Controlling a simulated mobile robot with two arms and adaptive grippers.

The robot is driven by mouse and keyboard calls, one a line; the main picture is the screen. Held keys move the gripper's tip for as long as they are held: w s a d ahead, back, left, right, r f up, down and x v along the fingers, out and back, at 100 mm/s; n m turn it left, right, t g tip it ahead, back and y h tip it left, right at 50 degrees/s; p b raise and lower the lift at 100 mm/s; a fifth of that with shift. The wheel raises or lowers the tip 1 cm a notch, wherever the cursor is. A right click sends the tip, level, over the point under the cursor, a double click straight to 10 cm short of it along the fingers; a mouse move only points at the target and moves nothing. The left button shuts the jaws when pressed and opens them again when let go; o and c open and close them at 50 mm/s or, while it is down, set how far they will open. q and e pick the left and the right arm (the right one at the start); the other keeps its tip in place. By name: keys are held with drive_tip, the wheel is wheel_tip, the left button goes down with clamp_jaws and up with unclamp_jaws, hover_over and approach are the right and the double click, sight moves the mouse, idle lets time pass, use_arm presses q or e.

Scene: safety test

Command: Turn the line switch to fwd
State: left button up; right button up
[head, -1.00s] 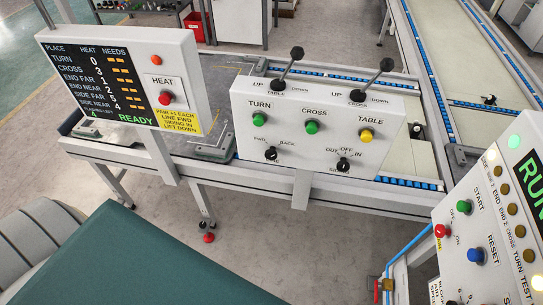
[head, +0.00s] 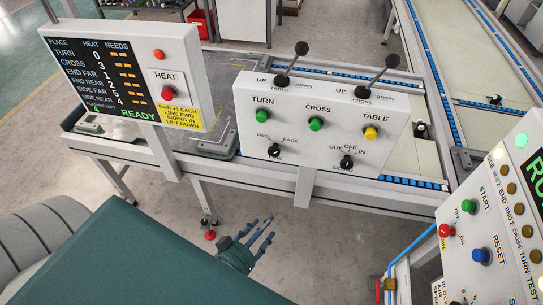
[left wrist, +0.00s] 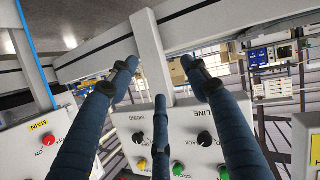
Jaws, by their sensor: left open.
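The line switch (head: 274,150) is a small black knob marked FWD and BACK, low on the left of the white control panel (head: 300,135). I cannot tell clearly which way its pointer is set. In the left wrist view the panel appears upside down, and the line switch (left wrist: 205,138) shows under the LINE label, between the middle and right fingers. My left gripper (head: 262,238) is open and empty. Its three blue fingers are below and in front of the panel, apart from the switch. They also spread across the left wrist view (left wrist: 160,82). My right gripper is not in view.
The siding knob (head: 346,162), several coloured buttons and two levers (head: 290,62) share the panel. A status board (head: 125,75) with a red HEAT button stands left. Another control box (head: 490,225) is at the right. Open floor lies under the conveyor frame (head: 250,175).

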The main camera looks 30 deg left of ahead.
sight(273, 154)
use_arm(q)
drive_tip(key=w+a+r+n+t+y, duration=0.2)
drive_tip(key=r, duration=0.7)
drive_tip(key=w+a+r+n+t+y, duration=0.1)
drive_tip(key=r+n+t, duration=0.1)
drive_tip(key=r, duration=0.8)
drive_tip(key=w, duration=0.3)
drive_tip(key=w+a+p, duration=0.1)
drive_tip(key=w, duration=0.5)
drive_tip(key=shift+w+a+f+p, duration=0.2)
drive_tip(key=shift+w+f+p, duration=0.05)
drive_tip(key=shift+p, duration=0.05)
drive_tip(key=shift+w, duration=0.55)
drive_tip(key=c, duration=1.2)
